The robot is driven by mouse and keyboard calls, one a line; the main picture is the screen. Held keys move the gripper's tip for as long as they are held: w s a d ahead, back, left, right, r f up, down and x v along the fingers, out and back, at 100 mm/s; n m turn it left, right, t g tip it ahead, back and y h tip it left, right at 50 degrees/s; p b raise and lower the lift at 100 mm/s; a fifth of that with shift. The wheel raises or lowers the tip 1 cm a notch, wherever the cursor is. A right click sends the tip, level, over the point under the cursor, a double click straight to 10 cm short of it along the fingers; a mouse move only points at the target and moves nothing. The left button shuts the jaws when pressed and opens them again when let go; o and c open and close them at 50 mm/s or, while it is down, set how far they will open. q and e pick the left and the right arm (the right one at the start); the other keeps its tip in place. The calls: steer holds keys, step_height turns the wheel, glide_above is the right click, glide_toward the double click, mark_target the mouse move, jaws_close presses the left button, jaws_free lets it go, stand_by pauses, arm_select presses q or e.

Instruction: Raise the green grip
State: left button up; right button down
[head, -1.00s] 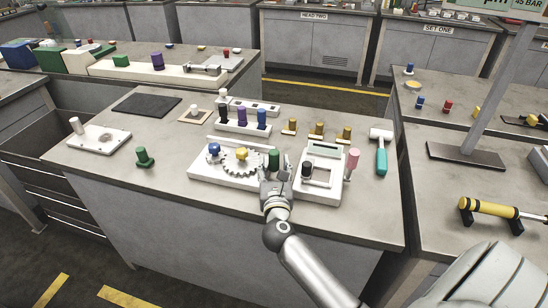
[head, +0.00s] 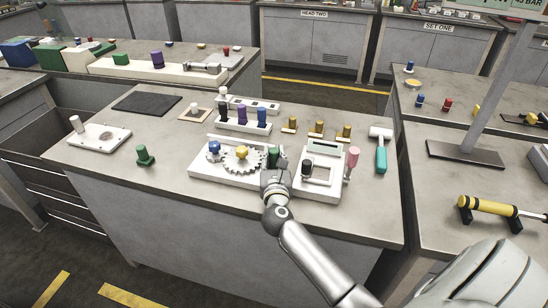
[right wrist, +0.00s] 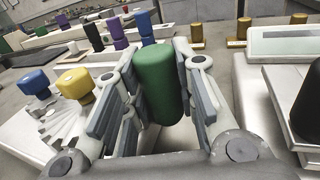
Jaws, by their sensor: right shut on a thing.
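The green grip (head: 274,153) is a dark green upright cylinder at the right end of the white gear fixture (head: 225,178). My right gripper (head: 275,167) is shut on it from the near side. In the right wrist view the green grip (right wrist: 158,85) stands between the two grey finger pads (right wrist: 160,92). The fingers and palm hide its lower end, so I cannot tell whether it is clear of the fixture. My left gripper is not in view.
A gear (head: 243,163) with a yellow knob and a blue knob (head: 214,147) are left of the gripper. A white box with a black knob (head: 306,168) is close on the right. A rack of coloured pegs (head: 240,125) stands behind. Another green knob (head: 145,156) stands on the left.

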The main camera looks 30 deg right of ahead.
mark_target(274, 150)
steer(key=shift+r, duration=0.1)
step_height(274, 150, up, 3)
steer(key=p, duration=0.2)
steer(key=shift+p, duration=0.4)
steer(key=shift+w, duration=0.1)
steer(key=c, duration=1.1)
jaws_free()
steer(key=shift+c, duration=0.2)
steer(key=shift+f, duration=0.2)
steer(key=shift+f, duration=0.1)
